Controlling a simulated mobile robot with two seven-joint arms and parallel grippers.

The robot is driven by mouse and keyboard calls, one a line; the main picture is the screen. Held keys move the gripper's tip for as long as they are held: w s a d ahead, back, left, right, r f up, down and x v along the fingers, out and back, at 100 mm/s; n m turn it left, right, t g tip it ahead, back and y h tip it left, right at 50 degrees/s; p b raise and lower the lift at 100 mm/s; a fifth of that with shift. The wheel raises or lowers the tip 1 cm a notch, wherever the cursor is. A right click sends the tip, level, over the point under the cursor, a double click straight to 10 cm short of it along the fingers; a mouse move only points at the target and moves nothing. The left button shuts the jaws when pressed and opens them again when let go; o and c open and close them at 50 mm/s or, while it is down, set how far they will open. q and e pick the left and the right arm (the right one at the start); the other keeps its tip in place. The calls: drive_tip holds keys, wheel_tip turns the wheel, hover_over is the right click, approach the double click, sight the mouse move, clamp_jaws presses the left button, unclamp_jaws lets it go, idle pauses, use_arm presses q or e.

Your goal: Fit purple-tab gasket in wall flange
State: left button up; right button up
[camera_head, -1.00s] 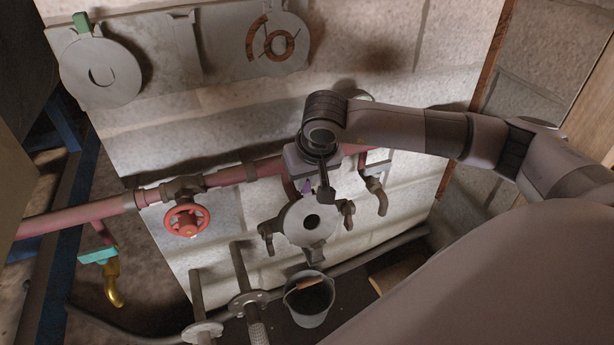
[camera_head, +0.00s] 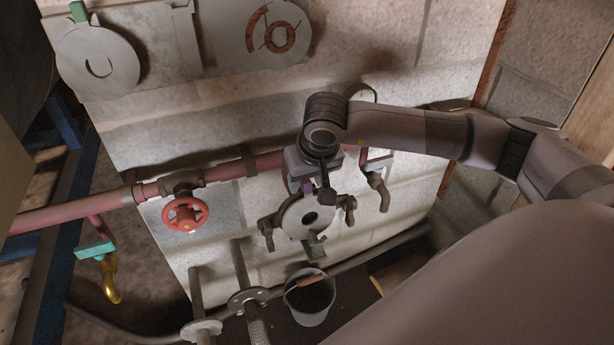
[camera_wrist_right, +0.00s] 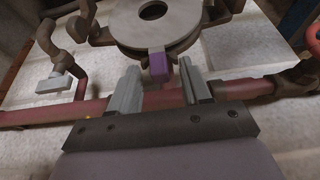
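The gasket is a pale grey ring (camera_head: 296,214) with a purple tab (camera_head: 307,187) at its top. It lies face-on at the wall flange (camera_head: 266,226), between the flange's dark side clamps and a lower catch (camera_head: 315,243). In the right wrist view the ring (camera_wrist_right: 125,22) lies against a darker round rim, with the purple tab (camera_wrist_right: 158,66) pointing at me. My right gripper (camera_head: 325,182) is at the tab. In the wrist view its fingers (camera_wrist_right: 161,75) stand apart, with the tab between their tips and gaps beside it. Whether the ring is fully seated is unclear. My left gripper is out of view.
A pink pipe (camera_head: 80,214) with a red handwheel (camera_head: 185,214) runs behind the flange. A bent tap (camera_head: 378,190) is close on the right. A bucket (camera_head: 309,298) stands below. A grey board (camera_head: 190,50) with a green-tabbed ring (camera_head: 97,64) is at upper left.

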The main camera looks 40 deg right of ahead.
drive_tip(key=shift+r, duration=0.1)
drive_tip(key=shift+s+r, duration=0.1)
drive_tip(key=shift+r, duration=0.3)
drive_tip(key=w+d+r+p+v, duration=0.1)
drive_tip(key=p+v, duration=0.4)
drive_tip(key=v, duration=0.7)
drive_tip(key=shift+w+a+r, duration=0.25)
drive_tip(key=shift+w+a, duration=0.1)
drive_tip(key=shift+w, duration=0.1)
